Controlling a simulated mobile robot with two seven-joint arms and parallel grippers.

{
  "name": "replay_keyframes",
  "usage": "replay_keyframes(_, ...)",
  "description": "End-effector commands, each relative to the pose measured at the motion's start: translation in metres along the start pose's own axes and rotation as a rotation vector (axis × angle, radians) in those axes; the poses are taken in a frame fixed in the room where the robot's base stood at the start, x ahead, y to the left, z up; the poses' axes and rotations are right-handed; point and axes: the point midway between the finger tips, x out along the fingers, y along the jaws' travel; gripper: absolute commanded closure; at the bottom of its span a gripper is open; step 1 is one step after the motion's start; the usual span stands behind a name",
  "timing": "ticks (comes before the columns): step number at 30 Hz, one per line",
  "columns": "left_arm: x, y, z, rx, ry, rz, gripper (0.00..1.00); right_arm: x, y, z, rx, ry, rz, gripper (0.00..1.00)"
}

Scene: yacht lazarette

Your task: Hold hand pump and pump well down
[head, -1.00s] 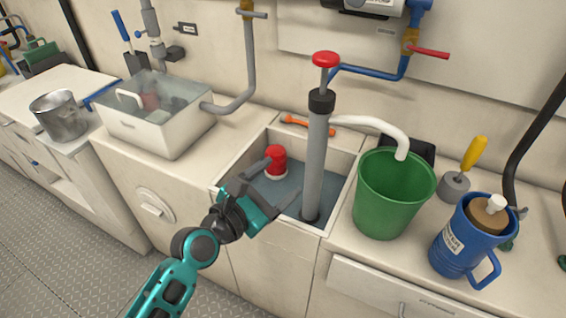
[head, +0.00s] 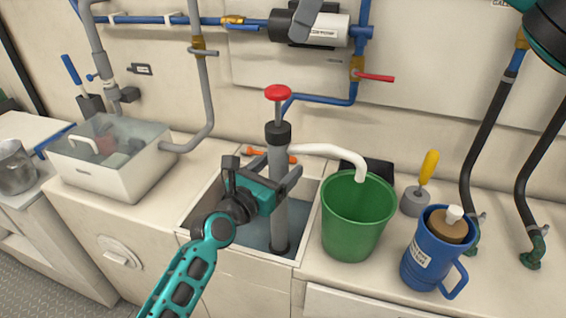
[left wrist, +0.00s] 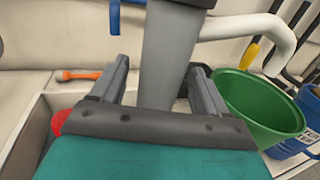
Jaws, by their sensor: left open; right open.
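The hand pump (head: 280,205) stands upright in the open well (head: 200,215), a grey tube with a black collar. Its red knob (head: 277,92) is raised on a short rod. Its white spout (head: 335,150) reaches over the green bucket (head: 357,230). My left gripper (head: 277,178) is open around the tube. In the left wrist view the tube (left wrist: 170,60) stands between the spread fingers, with a visible gap on the left.
A blue jug (head: 425,262) and a yellow-handled tool (head: 428,168) stand right of the bucket. A white tank (head: 100,175) stands on the left counter. An orange tool (left wrist: 77,75) lies behind the well. A red object (left wrist: 59,122) shows inside the well.

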Motion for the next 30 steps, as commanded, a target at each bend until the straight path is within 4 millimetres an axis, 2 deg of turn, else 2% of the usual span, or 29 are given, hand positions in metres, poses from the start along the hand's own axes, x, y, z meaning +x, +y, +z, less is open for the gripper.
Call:
replay_keyframes(6, 0.021, 0.0, 0.0, 0.0, -0.001, 0.0, 0.25, 0.0, 0.0, 0.0, 0.0, 0.0, 0.0, 0.57)
replay_keyframes(18, 0.026, 0.0, 0.0, 0.0, 0.0, 0.0, 0.26, 0.0, 0.0, 0.0, 0.0, 0.0, 0.0, 0.57)
replay_keyframes(30, 0.025, 0.0, 0.0, 0.0, 0.0, 0.0, 0.64, 0.0, 0.0, 0.0, 0.0, 0.0, 0.0, 0.57)
